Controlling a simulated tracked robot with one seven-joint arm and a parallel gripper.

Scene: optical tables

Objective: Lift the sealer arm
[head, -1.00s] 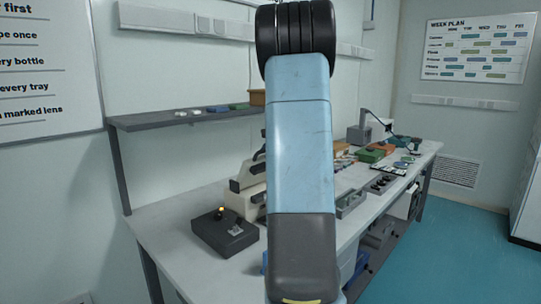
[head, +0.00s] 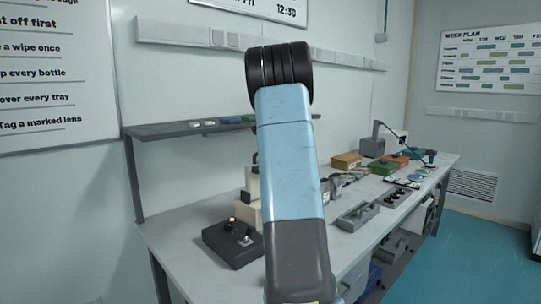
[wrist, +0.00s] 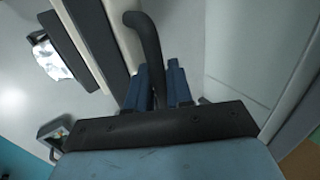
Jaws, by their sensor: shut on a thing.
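The sealer (head: 252,182), a cream body with dark parts, stands on the bench, mostly hidden behind my arm in the head view. A cream upright piece shows at my arm's left edge. In the wrist view, my gripper (wrist: 160,88) has its two blue fingers on either side of a dark curved handle (wrist: 149,38), shut on it. This looks like the sealer arm's handle. Cream and dark bars of the sealer (wrist: 104,38) run beside the fingers on the left. My gripper is hidden in the head view.
A grey tray (head: 357,216) and several small boxes are to the right. A shelf (head: 165,131) runs along the wall behind.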

